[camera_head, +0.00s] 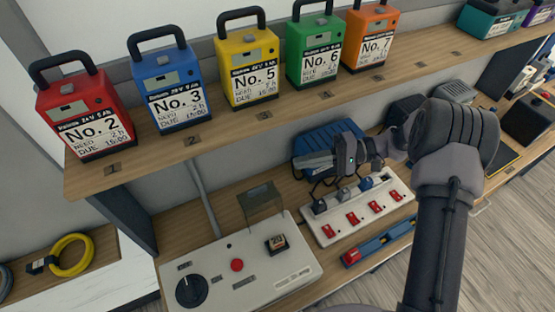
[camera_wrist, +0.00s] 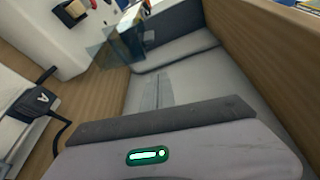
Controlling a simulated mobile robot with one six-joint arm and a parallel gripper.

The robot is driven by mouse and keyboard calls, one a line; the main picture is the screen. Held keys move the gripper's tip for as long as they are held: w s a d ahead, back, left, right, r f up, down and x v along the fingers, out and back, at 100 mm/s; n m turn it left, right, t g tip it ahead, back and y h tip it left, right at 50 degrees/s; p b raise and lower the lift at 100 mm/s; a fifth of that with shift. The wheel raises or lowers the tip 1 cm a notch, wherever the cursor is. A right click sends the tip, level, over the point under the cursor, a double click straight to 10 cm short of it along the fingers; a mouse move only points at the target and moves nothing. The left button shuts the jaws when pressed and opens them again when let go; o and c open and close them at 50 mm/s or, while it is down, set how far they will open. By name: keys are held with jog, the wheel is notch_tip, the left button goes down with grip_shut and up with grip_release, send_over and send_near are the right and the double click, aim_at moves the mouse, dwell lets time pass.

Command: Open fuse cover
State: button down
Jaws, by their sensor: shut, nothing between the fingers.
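The fuse cover (camera_head: 261,199) is a clear, dark-tinted flap with a darker top edge. In the head view it stands raised at the back of the white control panel (camera_head: 215,272). A small black fuse block (camera_head: 277,243) marked 20 sits uncovered on the panel, in front and to the right of the flap. My gripper (camera_head: 302,162) is shut and empty, to the right of the flap and above the bench, apart from it. The wrist view shows the clear flap (camera_wrist: 123,45) beyond my gripper; its lower edge is partly hidden.
The panel carries a black dial (camera_head: 191,291) and a red button (camera_head: 237,265). A white power strip (camera_head: 355,215) with red switches and plugs lies under my arm. A dark blue case (camera_head: 325,138) stands behind my gripper. A shelf (camera_head: 215,128) with colored battery packs runs above.

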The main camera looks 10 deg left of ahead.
jog(key=shift+y, duration=0.4)
jog(key=s+a, duration=0.2)
jog(key=s+a+f+b, duration=0.1)
jog(key=a, duration=0.2)
jog(key=s+a+b, duration=0.1)
jog(key=s+a, duration=0.1)
jog(key=shift+s+a+f, duration=0.15)
jog(key=shift+s+a, duration=0.1)
jog(key=shift+s, duration=0.05)
jog(key=shift+s+d, duration=0.25)
jog(key=shift+s, duration=0.1)
jog(key=shift+s+d+r, duration=0.3)
jog(key=shift+s+d, duration=0.15)
jog(key=shift+s, duration=0.1)
jog(key=shift+s+d+r, duration=0.3)
jog(key=shift+s+d, duration=0.15)
jog(key=shift+s, duration=0.05)
